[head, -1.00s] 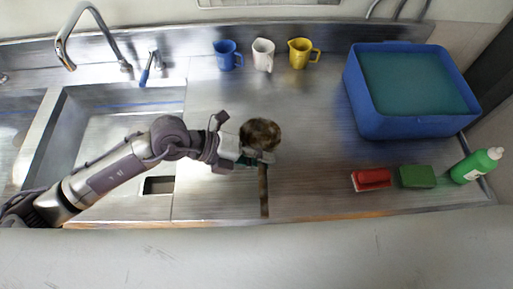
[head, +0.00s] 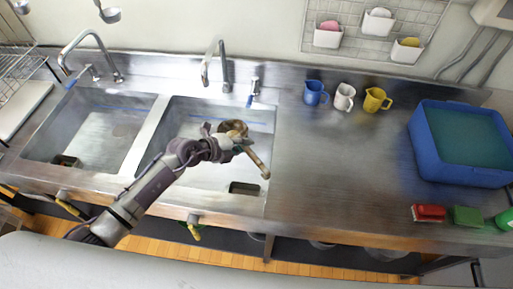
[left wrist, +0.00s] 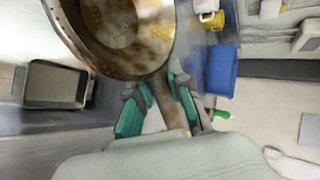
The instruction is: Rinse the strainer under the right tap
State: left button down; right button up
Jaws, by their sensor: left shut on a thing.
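My left gripper (head: 238,149) is shut on the handle of the strainer (head: 233,129), a round, brownish metal bowl with a long handle. The strainer is above the right sink basin (head: 190,175), on its right side, with the handle pointing down and to the right. In the left wrist view the strainer's bowl (left wrist: 155,28) fills the top, and the handle runs between the green finger pads. The right tap (head: 226,72) stands behind the basin, beyond the strainer; its spout is left of the bowl. I see no running water. My right gripper is not in view.
A left basin (head: 95,130) with its own tap (head: 90,38) lies to the left. Blue, white and yellow jugs (head: 344,97) stand at the back of the counter. A blue tub (head: 440,170), a red brush (head: 428,212) and a green sponge (head: 466,216) are at the right.

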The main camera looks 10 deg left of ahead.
aim_at(230, 132)
pick_arm(q)
jog(key=shift+a+f, duration=0.1)
jog(key=shift+a, duration=0.4)
jog(key=w+b, duration=0.1)
jog(key=w+a+f+b, duration=0.1)
jog(key=b, duration=0.1)
jog(key=shift+w+a+f, duration=0.1)
jog(key=shift+a, duration=0.1)
jog(key=w+a+b, duration=0.1)
jog(key=w+b, duration=0.1)
jog(key=b, duration=0.1)
jog(key=w+a+f+b, duration=0.1)
jog(key=w+a+b, duration=0.1)
jog(key=b, duration=0.2)
jog(key=shift+w, duration=0.1)
jog(key=w+a+b, duration=0.3)
jog(key=w+b, duration=0.2)
jog(key=shift+a+f, duration=0.35)
jog(key=shift+f, duration=0.05)
jog(key=shift+w, duration=0.1)
